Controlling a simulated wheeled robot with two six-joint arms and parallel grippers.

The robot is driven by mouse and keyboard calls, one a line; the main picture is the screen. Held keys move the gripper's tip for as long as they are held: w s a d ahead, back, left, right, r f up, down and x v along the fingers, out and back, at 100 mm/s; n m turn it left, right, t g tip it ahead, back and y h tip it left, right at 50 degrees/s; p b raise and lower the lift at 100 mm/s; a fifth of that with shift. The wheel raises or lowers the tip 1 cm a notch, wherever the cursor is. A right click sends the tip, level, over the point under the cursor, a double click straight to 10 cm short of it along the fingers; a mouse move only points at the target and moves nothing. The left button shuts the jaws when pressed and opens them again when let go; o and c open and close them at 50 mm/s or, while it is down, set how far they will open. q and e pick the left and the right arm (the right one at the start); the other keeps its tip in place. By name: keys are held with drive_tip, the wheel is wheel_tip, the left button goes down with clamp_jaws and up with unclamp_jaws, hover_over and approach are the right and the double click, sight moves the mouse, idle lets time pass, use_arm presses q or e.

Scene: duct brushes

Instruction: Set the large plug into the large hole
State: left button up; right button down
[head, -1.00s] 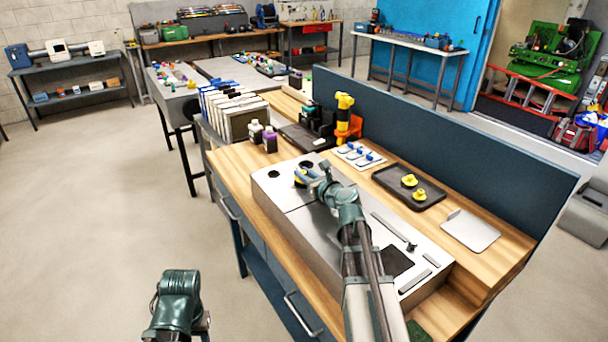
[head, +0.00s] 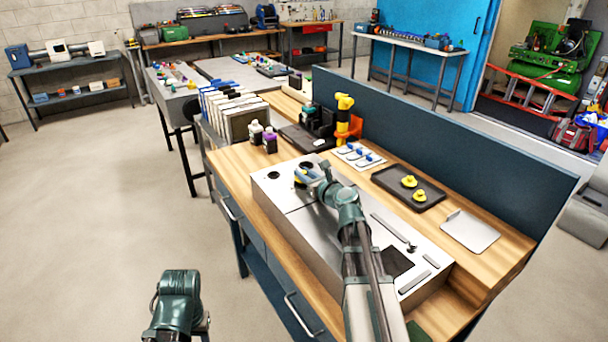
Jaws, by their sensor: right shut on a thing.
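My right gripper (head: 304,178) is low over the far left part of the metal box (head: 292,220), shut on a yellow plug (head: 300,173). Most of the plug is hidden by the gripper. One dark round hole (head: 274,175) lies open to the left of the gripper. Another dark hole (head: 306,165) shows partly just behind the gripper. I cannot tell whether the plug touches the box top or enters a hole. Only a wrist part of my left arm shows at the bottom left; its fingers are out of sight.
A dark tray (head: 388,179) with two yellow pieces stands behind the box. A white board with blue-handled items (head: 358,156) lies left of it. Two small bottles (head: 262,138) stand on the bench's left end. A dark blue panel (head: 440,135) runs along the back.

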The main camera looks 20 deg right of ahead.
drive_tip(key=shift+f+b, duration=0.75)
drive_tip(key=c, duration=1)
unclamp_jaws()
drive_tip(key=shift+s+d+r+p, duration=0.2)
drive_tip(key=shift+s+r+p, duration=0.1)
drive_tip(key=shift+s, duration=1.5)
drive_tip(key=shift+s+d+r+p, duration=0.15)
drive_tip(key=shift+s+r+p, duration=0.2)
drive_tip(key=shift+s, duration=1.45)
drive_tip(key=shift+s+d+r+p, duration=0.2)
drive_tip(key=shift+s+r+p, duration=0.1)
drive_tip(key=shift+s, duration=1.5)
